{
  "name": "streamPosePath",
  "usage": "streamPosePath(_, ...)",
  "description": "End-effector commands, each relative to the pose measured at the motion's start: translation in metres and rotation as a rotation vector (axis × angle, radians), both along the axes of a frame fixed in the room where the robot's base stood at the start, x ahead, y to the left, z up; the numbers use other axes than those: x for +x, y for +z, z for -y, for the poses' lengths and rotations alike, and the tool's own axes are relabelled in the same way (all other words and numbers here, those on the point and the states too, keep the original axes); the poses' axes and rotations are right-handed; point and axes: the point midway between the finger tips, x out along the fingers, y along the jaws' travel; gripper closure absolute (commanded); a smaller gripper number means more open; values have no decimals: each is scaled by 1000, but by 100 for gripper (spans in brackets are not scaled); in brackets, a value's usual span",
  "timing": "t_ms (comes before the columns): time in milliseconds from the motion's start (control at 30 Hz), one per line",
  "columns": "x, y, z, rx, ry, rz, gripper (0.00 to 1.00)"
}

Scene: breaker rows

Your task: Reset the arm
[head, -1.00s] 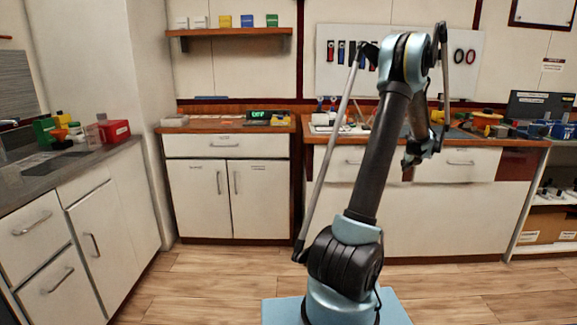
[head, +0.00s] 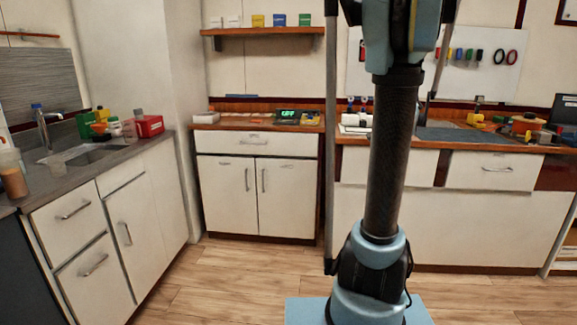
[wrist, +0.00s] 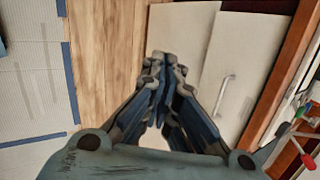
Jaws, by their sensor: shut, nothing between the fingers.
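My gripper (wrist: 163,90) shows in the wrist view with its dark blue fingers together and nothing between them. It hangs in the air, and the wooden floor and white cabinet fronts lie beyond it. In the head view my arm stands upright in the right half of the picture, and its upper part runs out of the top edge. My gripper is out of sight in that view.
A grey counter (head: 52,186) with a sink runs along the left. A wooden-topped cabinet (head: 222,140) stands at the back, below a shelf (head: 265,32) with several small boxes. A workbench (head: 470,193) with tools is behind my arm. Wooden floor (head: 230,275) is clear in front.

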Motion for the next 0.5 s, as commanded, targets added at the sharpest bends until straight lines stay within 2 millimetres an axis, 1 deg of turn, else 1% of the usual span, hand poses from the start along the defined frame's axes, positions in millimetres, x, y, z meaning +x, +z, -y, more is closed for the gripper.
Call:
streamPosePath(33,-14,0,-16,-31,66,-9,100)
streamPosePath(200,-58,-3,-57,-138,294,-35,100)
streamPosePath(300,-86,-7,-78,-198,430,-50,100)
streamPosePath(367,-102,-10,-89,-235,511,-58,100)
streamPosePath(500,-141,-20,-113,-315,702,-77,100)
